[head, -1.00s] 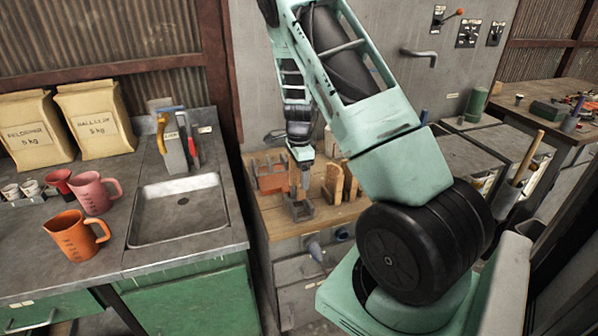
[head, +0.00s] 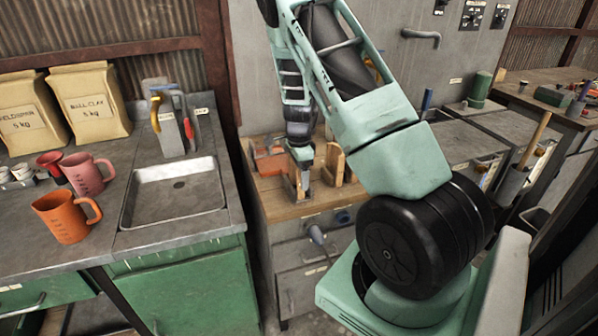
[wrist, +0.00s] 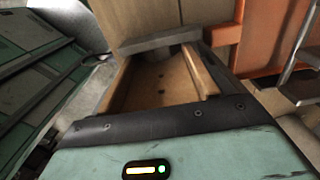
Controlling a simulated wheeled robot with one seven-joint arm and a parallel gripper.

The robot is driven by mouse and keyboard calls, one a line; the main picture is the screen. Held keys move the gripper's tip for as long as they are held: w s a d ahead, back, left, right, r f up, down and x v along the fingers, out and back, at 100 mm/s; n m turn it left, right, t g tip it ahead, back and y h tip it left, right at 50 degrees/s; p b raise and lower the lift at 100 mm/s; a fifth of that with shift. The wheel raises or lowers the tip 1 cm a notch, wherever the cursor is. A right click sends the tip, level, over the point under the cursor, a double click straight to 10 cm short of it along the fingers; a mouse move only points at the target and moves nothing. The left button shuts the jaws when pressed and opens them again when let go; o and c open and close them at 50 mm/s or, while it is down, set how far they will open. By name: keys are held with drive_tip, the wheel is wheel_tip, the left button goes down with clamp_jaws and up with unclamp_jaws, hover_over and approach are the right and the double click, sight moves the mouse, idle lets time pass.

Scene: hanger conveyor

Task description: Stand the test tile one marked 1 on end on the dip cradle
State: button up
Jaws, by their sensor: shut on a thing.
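My gripper (head: 301,168) points down over the wooden bench top and is shut on a tan test tile (head: 293,184), which is small and partly hidden by the jaws in the head view. In the wrist view the tan piece (wrist: 150,82), with small dark dots on its face, shows just beyond my gripper's dark front edge. The grey dip cradle (head: 303,194) is at the foot of the tile, mostly covered by it and the gripper. I cannot tell whether tile and cradle touch. The mark 1 is not readable.
An orange block-like holder (head: 268,161) stands close left of my gripper. Upright tan pieces (head: 335,164) stand close on the right. A sink (head: 172,195) and mugs (head: 68,217) are on the left counter. The bench's front strip is clear.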

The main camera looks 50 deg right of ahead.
drive_tip(key=o, duration=1.1)
drive_tip(key=shift+r+b, duration=0.45)
drive_tip(key=shift+r, duration=3.35)
drive_tip(key=s+a+r+n+y, duration=0.1)
drive_tip(key=a+r+n, duration=0.2)
drive_tip(key=a+n, duration=0.8)
drive_tip(key=s+a+r+n+y, duration=0.1)
drive_tip(key=s+a+r+n, duration=0.2)
drive_tip(key=a, duration=1.6)
drive_tip(key=s+a+r+n, duration=0.1)
drive_tip(key=s+a+n, duration=0.3)
drive_tip(key=s+n, duration=0.2)
drive_tip(key=s+a+r+n+h, duration=0.1)
drive_tip(key=s+a+n, duration=0.4)
drive_tip(key=s+n, duration=0.1)
drive_tip(key=s+a+r+n, duration=0.2)
drive_tip(key=s+a+n, duration=0.3)
drive_tip(key=s+n, duration=0.1)
drive_tip(key=shift+s+a, duration=0.2)
drive_tip(key=shift+s, duration=0.2)
